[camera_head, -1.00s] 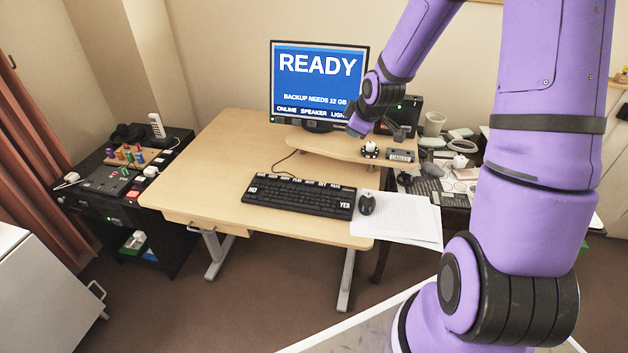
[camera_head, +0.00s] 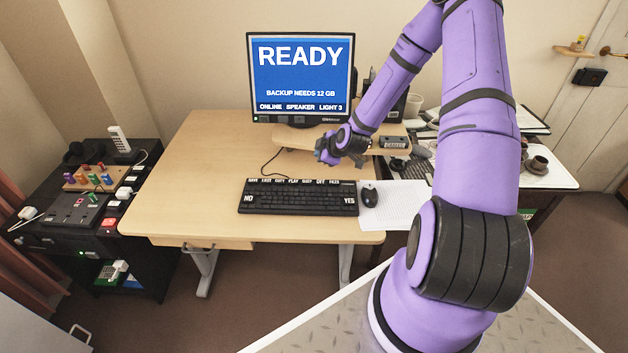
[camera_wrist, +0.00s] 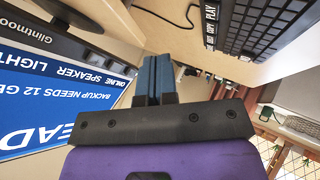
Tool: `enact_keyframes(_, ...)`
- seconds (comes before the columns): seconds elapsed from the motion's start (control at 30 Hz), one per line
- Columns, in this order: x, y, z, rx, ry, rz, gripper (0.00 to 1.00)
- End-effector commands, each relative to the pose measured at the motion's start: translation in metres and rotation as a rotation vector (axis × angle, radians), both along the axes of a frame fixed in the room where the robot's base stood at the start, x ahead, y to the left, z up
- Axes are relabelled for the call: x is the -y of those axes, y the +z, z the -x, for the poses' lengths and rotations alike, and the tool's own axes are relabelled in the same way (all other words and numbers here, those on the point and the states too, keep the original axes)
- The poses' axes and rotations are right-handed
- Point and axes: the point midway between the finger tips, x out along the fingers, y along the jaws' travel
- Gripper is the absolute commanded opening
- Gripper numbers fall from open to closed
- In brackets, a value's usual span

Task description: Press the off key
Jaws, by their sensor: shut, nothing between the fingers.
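The black keyboard (camera_head: 298,198) lies on the wooden desk with a row of white-labelled keys along its back edge. One label right of the middle of that row may be the off key (camera_head: 320,181), but it is too small to read surely. My gripper (camera_head: 325,158) is shut and empty, above the desk behind the keyboard's right half. In the wrist view its blue fingertips (camera_wrist: 152,62) are together, with the keyboard (camera_wrist: 260,28) apart from them at upper right, showing COPY and PLAY labels.
The monitor (camera_head: 302,75) stands at the back and reads READY. A raised wooden shelf (camera_head: 290,137) is close behind my gripper. A mouse (camera_head: 369,195) and paper (camera_head: 405,205) lie right of the keyboard. The desk's left side (camera_head: 195,180) is clear.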

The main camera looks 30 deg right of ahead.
Motion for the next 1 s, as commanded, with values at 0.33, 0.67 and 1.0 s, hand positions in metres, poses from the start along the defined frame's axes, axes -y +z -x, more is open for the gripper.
enact_keyframes(0.33,0.001,-0.003,0.0,0.008,-0.003,0.001,0.0)
enact_keyframes(0.67,0.001,-0.016,0.0,0.006,-0.002,-0.001,0.0)
enact_keyframes(1.0,0.001,-0.059,0.0,0.005,-0.004,-0.003,0.0)
